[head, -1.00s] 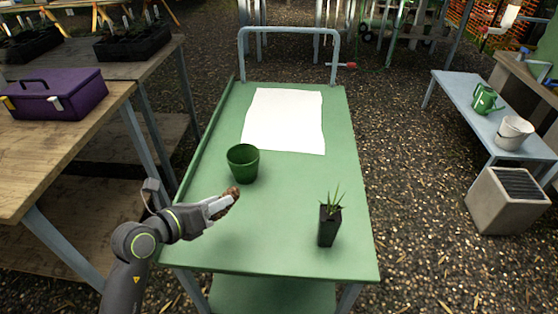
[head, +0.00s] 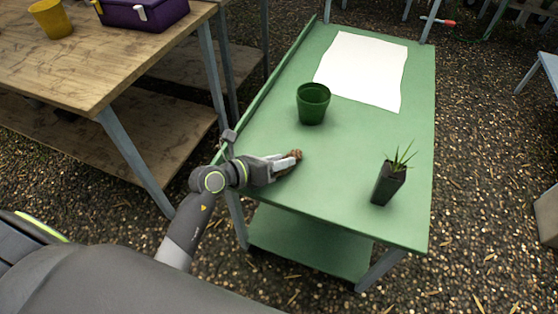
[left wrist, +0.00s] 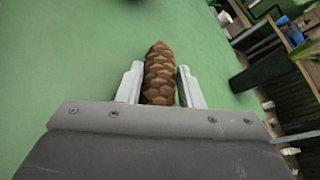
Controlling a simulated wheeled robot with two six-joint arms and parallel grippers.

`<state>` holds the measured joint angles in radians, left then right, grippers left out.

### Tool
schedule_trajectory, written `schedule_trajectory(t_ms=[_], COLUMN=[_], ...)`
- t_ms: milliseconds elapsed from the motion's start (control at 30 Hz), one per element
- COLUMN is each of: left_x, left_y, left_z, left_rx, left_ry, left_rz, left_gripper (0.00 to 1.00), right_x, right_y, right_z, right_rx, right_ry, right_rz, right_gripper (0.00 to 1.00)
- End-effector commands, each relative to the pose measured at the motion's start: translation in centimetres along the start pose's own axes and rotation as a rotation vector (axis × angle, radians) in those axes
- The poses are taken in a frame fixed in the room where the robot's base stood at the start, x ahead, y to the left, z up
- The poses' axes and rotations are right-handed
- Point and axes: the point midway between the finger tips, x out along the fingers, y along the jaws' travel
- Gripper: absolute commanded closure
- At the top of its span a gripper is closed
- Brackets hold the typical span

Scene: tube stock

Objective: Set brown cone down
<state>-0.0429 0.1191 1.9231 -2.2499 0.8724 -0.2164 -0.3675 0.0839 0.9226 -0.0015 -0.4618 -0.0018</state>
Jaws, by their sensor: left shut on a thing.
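The brown cone (left wrist: 159,75) is scaly and sits lengthwise between the two pale fingers of my left gripper (left wrist: 160,88) in the left wrist view. In the head view the left gripper (head: 284,163) is over the near left part of the green table (head: 330,185), shut on the cone (head: 294,157). Only part of the cone shows there. I cannot tell whether the cone touches the table top. My right gripper is not in view.
A green pot (head: 313,104) stands just beyond the gripper. A black pot with a grassy plant (head: 389,181) stands to the right. A white sheet (head: 363,70) lies at the far end. The table between the pots is clear. A wooden bench (head: 120,70) is on the left.

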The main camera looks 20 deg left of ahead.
Motion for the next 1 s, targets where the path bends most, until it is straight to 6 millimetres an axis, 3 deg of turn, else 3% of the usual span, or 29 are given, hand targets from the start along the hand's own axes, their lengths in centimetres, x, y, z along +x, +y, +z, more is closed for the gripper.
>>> schedule_trajectory(t_ms=[167,200,233,633,1000], left_x=[0.1,0.1,0.1,-0.1,-7.7], left_y=[0.2,0.1,0.1,-0.1,0.1], left_z=[-0.3,-0.2,-0.2,0.2,0.0], left_rx=[0.0,0.001,0.001,0.001,0.005], left_ry=[0.0,0.0,0.0,0.0,0.004], left_rz=[0.0,0.0,0.0,0.0,0.004], left_gripper=[0.89,0.62,0.58,0.58,0.58], right_x=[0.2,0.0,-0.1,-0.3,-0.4], right_y=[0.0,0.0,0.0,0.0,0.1], right_z=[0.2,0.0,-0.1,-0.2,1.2], right_rx=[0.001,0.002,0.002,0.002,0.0], right_ry=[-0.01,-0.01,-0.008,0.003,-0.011], right_rz=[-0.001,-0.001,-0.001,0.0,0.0], right_gripper=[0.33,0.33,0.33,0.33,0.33])
